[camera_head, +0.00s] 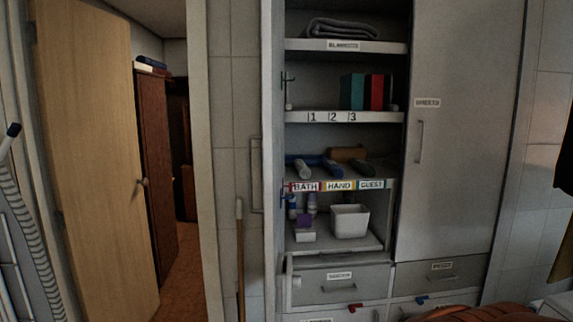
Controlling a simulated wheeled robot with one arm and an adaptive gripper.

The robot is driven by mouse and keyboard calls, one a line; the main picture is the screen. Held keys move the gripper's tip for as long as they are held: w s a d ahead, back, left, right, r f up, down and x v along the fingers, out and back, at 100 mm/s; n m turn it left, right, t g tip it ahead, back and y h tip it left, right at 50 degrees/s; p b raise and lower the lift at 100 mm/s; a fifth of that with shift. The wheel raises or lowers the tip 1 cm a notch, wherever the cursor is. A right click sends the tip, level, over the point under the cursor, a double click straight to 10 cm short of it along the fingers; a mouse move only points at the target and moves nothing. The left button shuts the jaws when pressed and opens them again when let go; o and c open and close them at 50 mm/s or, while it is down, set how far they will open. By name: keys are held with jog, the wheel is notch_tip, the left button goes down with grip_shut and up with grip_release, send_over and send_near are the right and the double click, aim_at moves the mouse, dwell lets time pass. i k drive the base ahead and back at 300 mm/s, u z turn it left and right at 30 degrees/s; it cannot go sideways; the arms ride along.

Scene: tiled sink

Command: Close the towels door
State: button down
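A tall grey cabinet shows in the head view. Its left section is open, with shelves in plain sight. The open door (273,150) of this section seems to stand swung out at the left, seen nearly edge-on; a handle-like bar (256,175) shows beside it. I cannot read a towels label on it. The closed right door (455,140) is labelled SHEETS and has a vertical handle (419,142). My gripper is not in view.
Shelves hold a folded blanket (342,29), books (366,92), rolled towels (332,167) and a white bin (349,221). Labelled drawers (340,287) lie below. A broom-like stick (240,260) leans left of the cabinet. A wooden door (92,160) stands open further left. A reddish-brown thing (462,313) shows bottom right.

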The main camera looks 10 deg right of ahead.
aim_at(278, 264)
jog(key=z, duration=0.5)
jog(key=k, duration=1.1)
jog(key=u, duration=0.2)
jog(key=i, duration=0.6)
jog(key=u, duration=0.65)
jog(key=i, duration=1.1)
jog(key=z, duration=0.5)
